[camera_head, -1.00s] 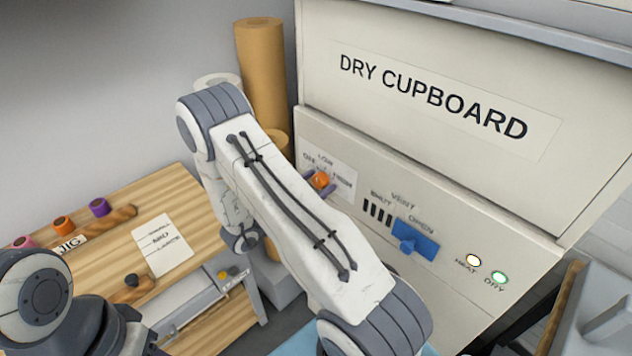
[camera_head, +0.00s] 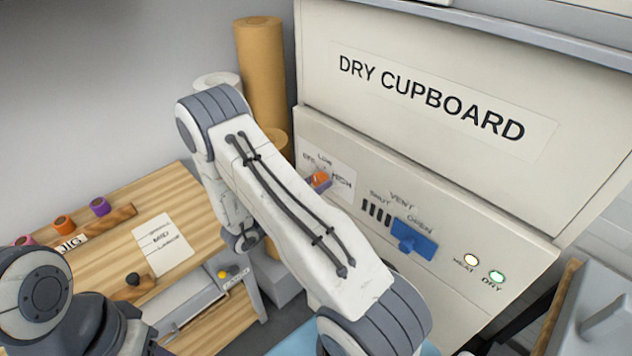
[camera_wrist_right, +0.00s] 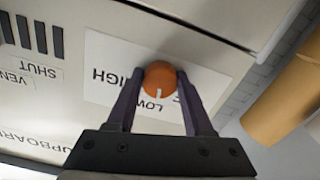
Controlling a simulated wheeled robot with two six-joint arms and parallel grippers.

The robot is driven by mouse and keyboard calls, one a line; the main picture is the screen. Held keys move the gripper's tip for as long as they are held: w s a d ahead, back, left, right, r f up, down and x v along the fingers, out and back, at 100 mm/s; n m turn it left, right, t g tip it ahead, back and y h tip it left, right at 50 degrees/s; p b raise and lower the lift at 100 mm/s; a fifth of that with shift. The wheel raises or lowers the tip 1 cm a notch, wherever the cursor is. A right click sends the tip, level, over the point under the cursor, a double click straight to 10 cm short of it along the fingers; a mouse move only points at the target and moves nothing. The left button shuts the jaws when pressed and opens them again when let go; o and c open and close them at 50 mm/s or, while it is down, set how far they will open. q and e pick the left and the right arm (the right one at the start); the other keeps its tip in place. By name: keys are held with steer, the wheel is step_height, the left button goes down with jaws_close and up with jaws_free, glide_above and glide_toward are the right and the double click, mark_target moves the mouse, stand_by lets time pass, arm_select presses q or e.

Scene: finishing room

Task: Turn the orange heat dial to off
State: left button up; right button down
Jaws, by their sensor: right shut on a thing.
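The orange heat dial (camera_head: 319,179) is on the dry cupboard's front panel, beside a label reading OFF, LOW and HIGH. In the right wrist view the dial (camera_wrist_right: 159,79) sits between both purple-grey fingers of my right gripper (camera_wrist_right: 160,76), which is shut on it. The white line on the dial points toward LOW there. The OFF word is mostly hidden behind a finger. In the head view my right forearm hides most of that gripper. My left arm shows at the lower left, but its gripper does not show.
A blue vent slider (camera_head: 414,239) juts from the panel right of the dial, at its OPEN end. A HEAT lamp (camera_head: 472,260) glows white and a DRY lamp (camera_head: 497,277) green. Brown rolls (camera_head: 262,70) stand left of the cupboard. A wooden bench (camera_head: 110,240) is at left.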

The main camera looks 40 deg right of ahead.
steer(key=n+p, duration=0.1)
steer(key=n, duration=0.3)
steer(key=shift+r+n, duration=0.1)
steer(key=shift+n, duration=0.2)
steer(key=shift+n+p, duration=0.85)
steer(key=shift+n, duration=1.45)
steer(key=shift+c, duration=1.4)
jaws_free()
steer(key=shift+a, duration=0.55)
steer(key=a+b, duration=0.4)
steer(key=a, duration=0.5)
steer(key=shift+s+a, duration=0.25)
steer(key=shift+s, duration=0.2)
